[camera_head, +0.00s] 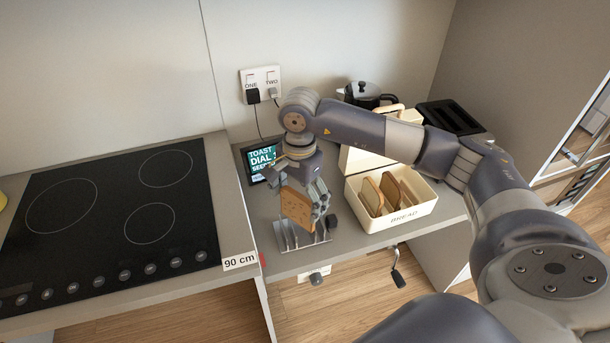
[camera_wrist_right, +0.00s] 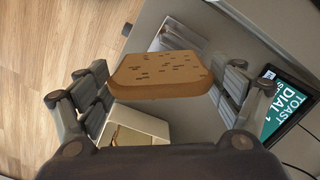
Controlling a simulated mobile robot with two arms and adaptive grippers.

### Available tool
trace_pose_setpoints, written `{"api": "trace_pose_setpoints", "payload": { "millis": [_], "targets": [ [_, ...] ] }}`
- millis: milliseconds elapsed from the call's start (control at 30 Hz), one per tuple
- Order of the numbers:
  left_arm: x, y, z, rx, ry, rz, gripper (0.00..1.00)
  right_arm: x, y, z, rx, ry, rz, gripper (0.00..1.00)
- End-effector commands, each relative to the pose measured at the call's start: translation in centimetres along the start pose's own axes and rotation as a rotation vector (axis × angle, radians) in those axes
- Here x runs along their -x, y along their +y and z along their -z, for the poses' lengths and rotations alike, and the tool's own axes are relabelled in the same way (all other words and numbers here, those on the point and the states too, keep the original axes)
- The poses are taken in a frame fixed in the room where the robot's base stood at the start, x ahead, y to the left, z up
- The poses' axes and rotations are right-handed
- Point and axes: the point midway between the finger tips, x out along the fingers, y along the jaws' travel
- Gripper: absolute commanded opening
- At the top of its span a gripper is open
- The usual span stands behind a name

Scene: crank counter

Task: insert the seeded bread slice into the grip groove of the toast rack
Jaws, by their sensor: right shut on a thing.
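The seeded bread slice (camera_head: 297,208) is brown and held upright in my right gripper (camera_head: 306,192), directly above the toast rack. In the right wrist view the slice (camera_wrist_right: 160,72), with dark seeds on its face, lies between the finger pads of my right gripper (camera_wrist_right: 164,88), which is shut on it. The metal toast rack (camera_head: 290,241) stands on the counter near the front edge, with upright dividers. The slice's lower edge overlaps the rack tops in the head view; I cannot tell whether it is in a groove. My left gripper is not in view.
A cream bread box (camera_head: 405,220) holding other slices (camera_head: 372,196) stands just right of the rack. A small display (camera_head: 259,162) stands behind the gripper. A black hob (camera_head: 115,215) is at left. A crank (camera_head: 398,271) hangs below the counter front.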

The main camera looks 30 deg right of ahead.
Motion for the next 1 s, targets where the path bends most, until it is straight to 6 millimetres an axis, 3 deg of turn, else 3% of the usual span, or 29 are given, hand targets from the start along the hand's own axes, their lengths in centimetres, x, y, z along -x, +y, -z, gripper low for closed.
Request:
{"api": "trace_pose_setpoints", "payload": {
  "millis": [100,300,467,733,1000],
  "targets": [
    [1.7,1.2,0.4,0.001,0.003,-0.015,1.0,-0.4,-0.7,3.5,-0.299,0.011,-0.01,0.73],
    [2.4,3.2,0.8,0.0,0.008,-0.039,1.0,-1.5,-0.9,6.5,-0.559,0.028,-0.014,0.73],
    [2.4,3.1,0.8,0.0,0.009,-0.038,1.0,-1.8,-0.9,7.0,-0.595,0.031,-0.014,0.73],
    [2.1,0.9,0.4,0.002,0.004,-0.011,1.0,-1.8,-0.9,6.9,-0.591,0.031,-0.013,0.73],
    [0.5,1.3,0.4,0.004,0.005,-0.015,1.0,-3.3,-0.8,6.9,-0.59,0.031,-0.015,0.73]
  ]
}}
